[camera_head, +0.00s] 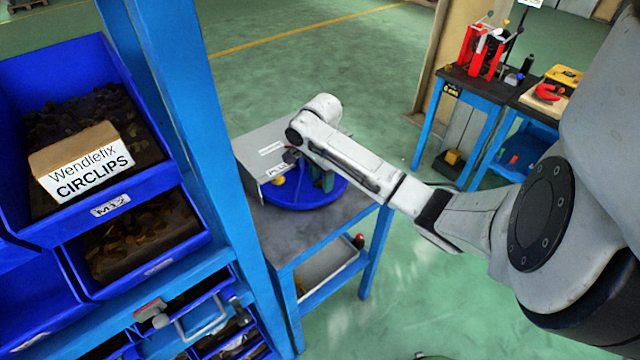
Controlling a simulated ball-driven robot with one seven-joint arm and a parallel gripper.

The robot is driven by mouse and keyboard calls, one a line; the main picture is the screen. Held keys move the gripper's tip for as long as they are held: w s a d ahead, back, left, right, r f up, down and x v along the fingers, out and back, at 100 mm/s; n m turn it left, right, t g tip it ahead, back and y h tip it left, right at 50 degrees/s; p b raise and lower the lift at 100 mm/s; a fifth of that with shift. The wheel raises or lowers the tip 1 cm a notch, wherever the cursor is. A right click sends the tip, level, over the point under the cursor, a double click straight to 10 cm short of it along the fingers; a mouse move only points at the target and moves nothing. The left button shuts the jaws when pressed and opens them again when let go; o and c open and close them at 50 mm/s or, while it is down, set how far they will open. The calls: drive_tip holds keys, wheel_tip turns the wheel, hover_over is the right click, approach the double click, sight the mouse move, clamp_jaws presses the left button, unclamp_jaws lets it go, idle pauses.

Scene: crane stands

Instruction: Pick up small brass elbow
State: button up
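A small yellow-brass piece (278,181), too small to make out as an elbow for certain, shows at the left part of a round blue tray (305,203). The tray sits on a grey-topped blue table (262,228). My arm reaches in from the right, and its end is above the tray. My gripper (291,157) shows only as a small dark part beside the arm's end, close above the brass piece. Its fingers are mostly hidden, so I cannot tell whether they are open or touch anything.
A grey panel or box (262,150) with labels stands at the tray's back left. A greenish object (326,181) is on the tray. A blue rack with bins and a circlips box (82,165) rises on the left. Another workbench (483,85) stands back right. Open green floor lies behind.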

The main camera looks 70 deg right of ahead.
clamp_jaws()
idle(0.3)
